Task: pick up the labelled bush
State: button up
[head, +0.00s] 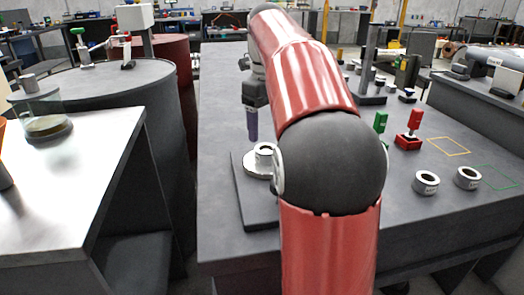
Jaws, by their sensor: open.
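Two light grey ring-shaped bushes stand upright on the grey bench at right, a left one (425,187) and a right one (468,183). Each seems to have small dark marks on its front, too small to read. Another pale ring-shaped part (263,165) sits on a round base on a dark plate (257,205). My gripper (253,136) points down above and slightly left of that part, apart from both bushes. It is open, seen edge-on, and I see nothing held. My arm hides the middle of the bench.
A red block with a red handle (409,139) and a green-handled piece (380,122) stand behind the bushes. Yellow (450,147) and green outlines mark bare bench. A dark stand (371,82) rises behind. A barrel (110,85) and a pale table (75,185) are at left.

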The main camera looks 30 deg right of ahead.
aim_at(266, 150)
notch_tip(266, 150, down, 7)
jog(key=shift+s+a+r+b, duration=0.15)
jog(key=shift+r+b, duration=0.05)
jog(key=shift+b, duration=0.3)
jog(key=shift+c, duration=0.2)
jog(key=c, duration=1.4)
notch_tip(266, 150, up, 11)
jog(key=shift+f+p, duration=0.15)
jog(key=shift+p, duration=0.55)
